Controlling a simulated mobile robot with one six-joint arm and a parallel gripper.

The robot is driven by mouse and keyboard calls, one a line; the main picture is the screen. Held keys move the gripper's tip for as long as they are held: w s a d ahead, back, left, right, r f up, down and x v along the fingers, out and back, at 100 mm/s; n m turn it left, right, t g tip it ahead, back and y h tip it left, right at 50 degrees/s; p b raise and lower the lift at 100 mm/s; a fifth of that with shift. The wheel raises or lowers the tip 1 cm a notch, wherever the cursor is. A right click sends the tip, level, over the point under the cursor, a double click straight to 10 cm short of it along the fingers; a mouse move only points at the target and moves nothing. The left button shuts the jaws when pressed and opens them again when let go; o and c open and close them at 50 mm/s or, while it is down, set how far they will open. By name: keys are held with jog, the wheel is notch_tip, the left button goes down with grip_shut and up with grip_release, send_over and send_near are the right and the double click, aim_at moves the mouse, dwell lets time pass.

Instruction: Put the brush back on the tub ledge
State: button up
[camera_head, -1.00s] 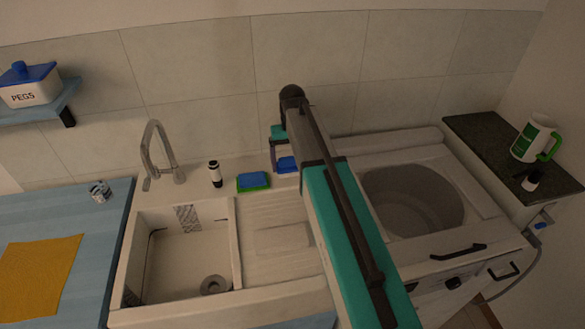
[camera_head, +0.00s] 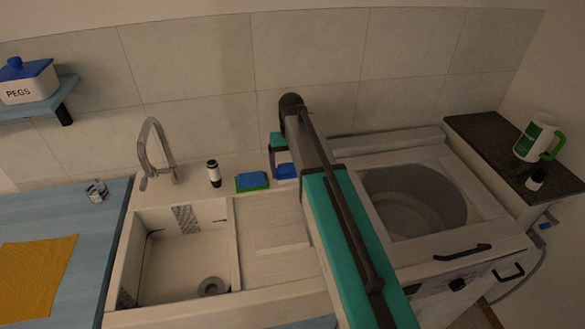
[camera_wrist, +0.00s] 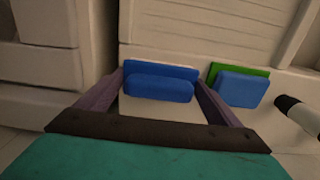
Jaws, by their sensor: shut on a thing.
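The blue brush (camera_head: 287,171) is between the fingers of my gripper (camera_head: 279,158), at the back of the sink unit in the head view. In the wrist view the brush (camera_wrist: 160,88) shows as two blue blocks, one before the other, and my gripper (camera_wrist: 158,82) is shut on it. The pale tub ledge (camera_head: 195,182) runs behind the basin. The brush is over or on its right part, right of a green and blue sponge (camera_head: 252,181). I cannot tell whether the brush touches the ledge. My arm hides part of the ledge.
A dark bottle with a white band (camera_head: 213,173) and a tap (camera_head: 150,150) stand left of the sponge. The sponge (camera_wrist: 240,86) is close beside my right finger in the wrist view. An open top-loading washer (camera_head: 415,200) is at right. The tiled wall is close behind.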

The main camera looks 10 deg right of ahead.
aim_at(291, 164)
jog(key=o, duration=0.9)
jog(key=shift+r, duration=0.2)
jog(key=shift+r+b, duration=1.3)
jog(key=shift+r, duration=4.65)
